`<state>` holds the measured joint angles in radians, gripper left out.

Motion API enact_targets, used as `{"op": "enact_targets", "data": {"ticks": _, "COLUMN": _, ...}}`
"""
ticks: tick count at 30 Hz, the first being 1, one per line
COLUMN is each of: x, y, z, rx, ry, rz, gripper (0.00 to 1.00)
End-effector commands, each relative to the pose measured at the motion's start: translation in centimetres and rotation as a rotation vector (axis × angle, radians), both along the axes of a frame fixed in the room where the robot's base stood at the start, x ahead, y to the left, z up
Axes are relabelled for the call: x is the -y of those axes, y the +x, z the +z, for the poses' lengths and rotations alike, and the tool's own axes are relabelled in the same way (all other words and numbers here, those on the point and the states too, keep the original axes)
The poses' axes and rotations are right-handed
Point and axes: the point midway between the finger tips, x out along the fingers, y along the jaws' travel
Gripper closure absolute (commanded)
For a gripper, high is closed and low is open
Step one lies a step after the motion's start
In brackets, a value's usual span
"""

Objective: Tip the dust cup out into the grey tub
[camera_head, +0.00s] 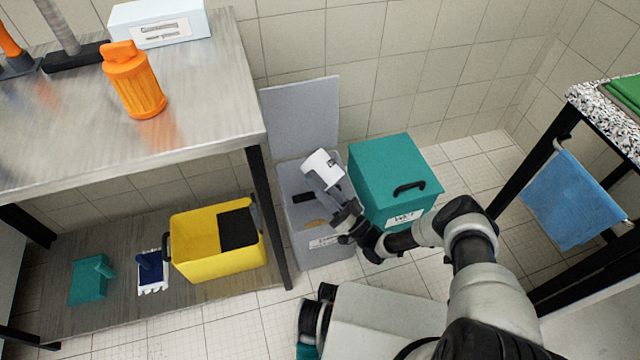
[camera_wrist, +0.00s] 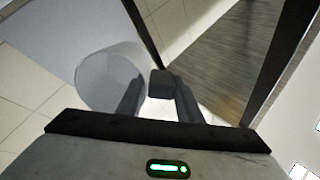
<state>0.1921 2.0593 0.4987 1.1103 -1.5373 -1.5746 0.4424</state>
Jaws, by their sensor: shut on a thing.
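The grey tub (camera_head: 330,257) stands on the floor in the middle of the head view, with its lid (camera_head: 305,115) raised at the back. My gripper (camera_head: 303,197) is over the tub's opening, its pale hand above the rim. In the wrist view the dark fingers (camera_wrist: 158,95) are shut on the dust cup (camera_wrist: 102,82), a pale see-through round cup left of the fingers. The cup looks tilted. It cannot be clearly made out in the head view, and its contents cannot be told. A small brownish patch (camera_head: 315,222) shows inside the tub.
A teal lidded box (camera_head: 395,170) stands close right of the tub. The metal table (camera_head: 200,120), with an orange container (camera_head: 133,82), is at left, its black leg (camera_head: 268,220) beside the tub. A yellow bucket (camera_head: 195,265) sits on the low shelf.

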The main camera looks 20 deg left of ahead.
Motion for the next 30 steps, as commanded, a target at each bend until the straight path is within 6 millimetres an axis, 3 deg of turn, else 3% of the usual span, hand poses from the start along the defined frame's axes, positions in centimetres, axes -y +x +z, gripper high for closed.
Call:
{"op": "enact_targets", "data": {"ticks": 10, "x": 0.0, "y": 0.0, "z": 0.1, "rx": 0.000, "ry": 0.001, "rz": 0.000, "gripper": 1.00}}
{"op": "enact_targets", "data": {"ticks": 14, "x": 0.0, "y": 0.0, "z": 1.0, "rx": -0.019, "ry": -0.038, "rz": 0.001, "gripper": 1.00}}
{"op": "enact_targets", "data": {"ticks": 30, "x": -0.1, "y": 0.0, "z": 2.9, "rx": -0.259, "ry": -0.505, "rz": 0.003, "gripper": 1.00}}
